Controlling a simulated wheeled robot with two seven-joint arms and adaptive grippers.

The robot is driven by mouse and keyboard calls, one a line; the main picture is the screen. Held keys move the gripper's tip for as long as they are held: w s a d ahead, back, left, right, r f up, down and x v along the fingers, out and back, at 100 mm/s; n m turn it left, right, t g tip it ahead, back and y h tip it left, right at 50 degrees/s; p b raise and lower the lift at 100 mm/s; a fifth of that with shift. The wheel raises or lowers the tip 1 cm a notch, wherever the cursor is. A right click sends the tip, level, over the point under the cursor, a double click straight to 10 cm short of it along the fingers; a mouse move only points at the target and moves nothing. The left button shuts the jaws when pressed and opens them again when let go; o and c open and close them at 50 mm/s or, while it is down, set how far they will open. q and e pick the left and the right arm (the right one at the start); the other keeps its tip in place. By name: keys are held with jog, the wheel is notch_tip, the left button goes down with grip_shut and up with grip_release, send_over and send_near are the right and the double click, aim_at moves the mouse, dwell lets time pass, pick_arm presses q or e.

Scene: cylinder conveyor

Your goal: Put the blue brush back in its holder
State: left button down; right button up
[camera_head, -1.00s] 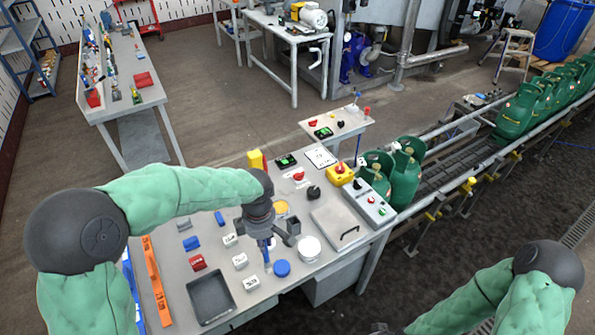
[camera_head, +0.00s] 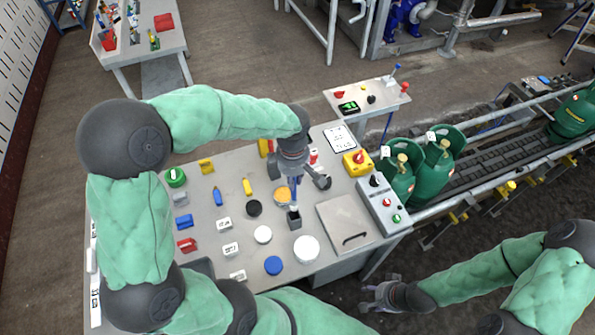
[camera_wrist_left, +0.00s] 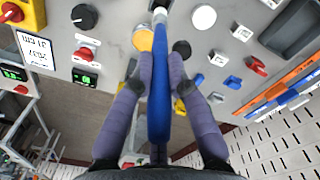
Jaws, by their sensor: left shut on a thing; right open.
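My left gripper (camera_head: 294,182) is shut on the blue brush, above the table. In the left wrist view the brush's long blue handle (camera_wrist_left: 159,100) lies between the two purple-grey fingers (camera_wrist_left: 158,75), its pale end (camera_wrist_left: 160,12) pointing away from the palm. In the head view the brush hangs roughly upright, mostly hidden by the gripper. A small dark square holder (camera_head: 295,222) stands right below it. The brush's lower end is at the holder's mouth; I cannot tell whether it is inside. My right gripper (camera_head: 375,296) is open and empty beyond the table's front right edge.
The table (camera_head: 200,262) carries a yellow disc (camera_head: 282,196), a white disc (camera_head: 306,249), a blue disc (camera_head: 273,265), a black knob (camera_head: 322,182) and a metal lid (camera_head: 345,222) close around the holder. Green gas cylinders (camera_head: 437,165) stand on the conveyor at right.

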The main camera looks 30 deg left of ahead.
aim_at(294, 201)
pick_arm(q)
jog(key=shift+f+b, duration=1)
jog(key=shift+f, duration=0.85)
jog(key=shift+f+b, duration=3.55)
jog(key=shift+f, duration=0.4)
jog(key=shift+f+b, duration=0.55)
jog(key=shift+f, duration=0.05)
jog(key=c, duration=1.1)
grip_release()
notch_tip(294, 201, up, 12)
jog(key=shift+s+r, duration=0.1)
